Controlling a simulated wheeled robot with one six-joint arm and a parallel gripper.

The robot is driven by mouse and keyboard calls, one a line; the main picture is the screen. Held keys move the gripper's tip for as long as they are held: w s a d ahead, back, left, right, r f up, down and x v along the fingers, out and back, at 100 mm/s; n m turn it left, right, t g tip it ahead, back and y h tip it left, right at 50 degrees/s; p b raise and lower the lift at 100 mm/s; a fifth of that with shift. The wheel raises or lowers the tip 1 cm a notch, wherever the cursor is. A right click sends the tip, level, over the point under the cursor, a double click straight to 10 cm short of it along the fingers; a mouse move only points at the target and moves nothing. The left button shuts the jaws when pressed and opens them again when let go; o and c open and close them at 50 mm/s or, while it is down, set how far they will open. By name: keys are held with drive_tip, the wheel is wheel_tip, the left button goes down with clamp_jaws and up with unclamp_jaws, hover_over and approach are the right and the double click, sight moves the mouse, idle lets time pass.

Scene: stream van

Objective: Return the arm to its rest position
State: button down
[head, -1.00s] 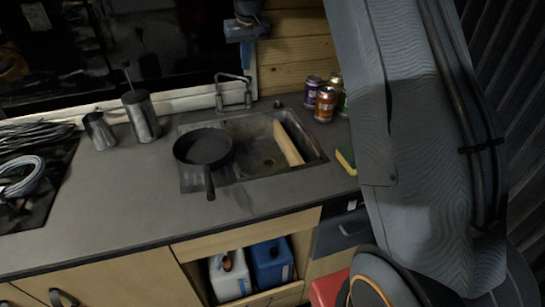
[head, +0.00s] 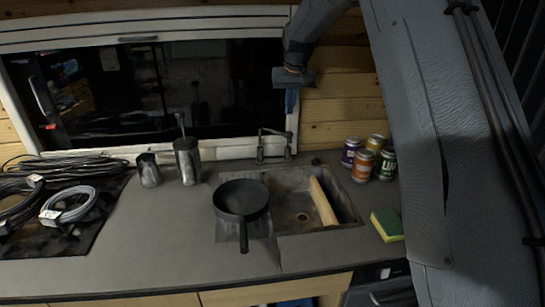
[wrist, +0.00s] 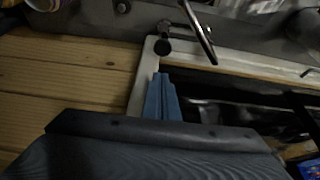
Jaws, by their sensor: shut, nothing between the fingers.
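My gripper (head: 291,102) hangs from my raised grey arm in the head view, in front of the wood-plank wall by the window's right edge, above the counter. Its blue fingers are close together, shut and empty. In the wrist view my gripper (wrist: 163,82) points towards the corner of the pale window frame, with planks to the left. My upper arm fills the right side of the head view. Nothing visibly touches the fingers.
Below are a sink (head: 290,208) with a wooden board (head: 323,201), a black pan (head: 241,199), a faucet (head: 262,147), several cans (head: 362,165) and a sponge (head: 387,224). The counter's front left is clear.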

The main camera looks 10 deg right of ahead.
drive_tip(key=s+f+g, duration=0.1)
drive_tip(key=s+f, duration=0.3)
drive_tip(key=s, duration=1)
drive_tip(key=s+f+b, duration=0.1)
drive_tip(key=s+f, duration=0.4)
drive_tip(key=s, duration=0.9)
drive_tip(key=s+f+g, duration=0.1)
drive_tip(key=s+f, duration=0.4)
drive_tip(key=s, duration=0.9)
drive_tip(key=shift+s+d+g, duration=0.25)
drive_tip(key=shift+s+g, duration=0.05)
drive_tip(key=shift+s+f+g+b, duration=0.3)
drive_tip(key=shift+s+f+b, duration=0.05)
drive_tip(key=shift+s+b, duration=0.1)
